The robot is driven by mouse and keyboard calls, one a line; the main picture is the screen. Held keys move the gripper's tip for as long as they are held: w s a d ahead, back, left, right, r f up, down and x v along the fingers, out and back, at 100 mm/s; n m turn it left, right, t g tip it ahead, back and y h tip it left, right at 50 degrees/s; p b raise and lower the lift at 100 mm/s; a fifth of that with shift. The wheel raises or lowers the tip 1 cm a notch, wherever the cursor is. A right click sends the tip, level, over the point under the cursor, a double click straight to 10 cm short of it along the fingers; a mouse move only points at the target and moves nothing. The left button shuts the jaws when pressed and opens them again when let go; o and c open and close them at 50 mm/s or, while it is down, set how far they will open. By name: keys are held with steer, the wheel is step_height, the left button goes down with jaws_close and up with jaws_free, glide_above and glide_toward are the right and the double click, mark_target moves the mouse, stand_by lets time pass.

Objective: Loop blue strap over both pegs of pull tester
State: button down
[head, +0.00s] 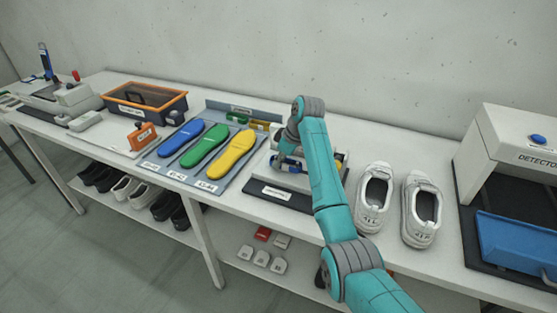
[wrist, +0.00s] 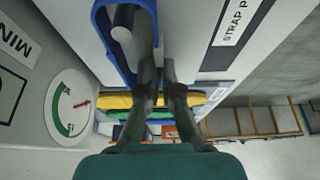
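The pull tester (head: 283,193) stands mid-bench in the head view, largely behind my arm. In the wrist view its white body carries a round dial (wrist: 72,105) with a green arc and red needle. The blue strap (wrist: 103,45) is a loop at the top of the wrist view. It encircles a pale grey peg (wrist: 123,42). The second peg cannot be made out clearly. In the head view my arm hides most of this.
Left of the tester lie blue, green and yellow insoles (head: 232,155) on a grey mat, then an orange-rimmed bin (head: 145,101). White shoes (head: 420,210) stand close on the right, before the detector (head: 510,150) with its blue tray (head: 515,240). The wall is behind.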

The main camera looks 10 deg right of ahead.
steer(key=shift+d, duration=0.1)
steer(key=c, duration=1.2)
jaws_free()
steer(key=shift+c, duration=0.2)
steer(key=shift+w, duration=0.1)
steer(key=shift+r, duration=0.1)
steer(key=shift+d+r, duration=0.1)
steer(key=shift+r, duration=0.15)
steer(key=v, duration=0.6)
steer(key=shift+s+d+r, duration=0.2)
steer(key=shift+s+r, duration=0.05)
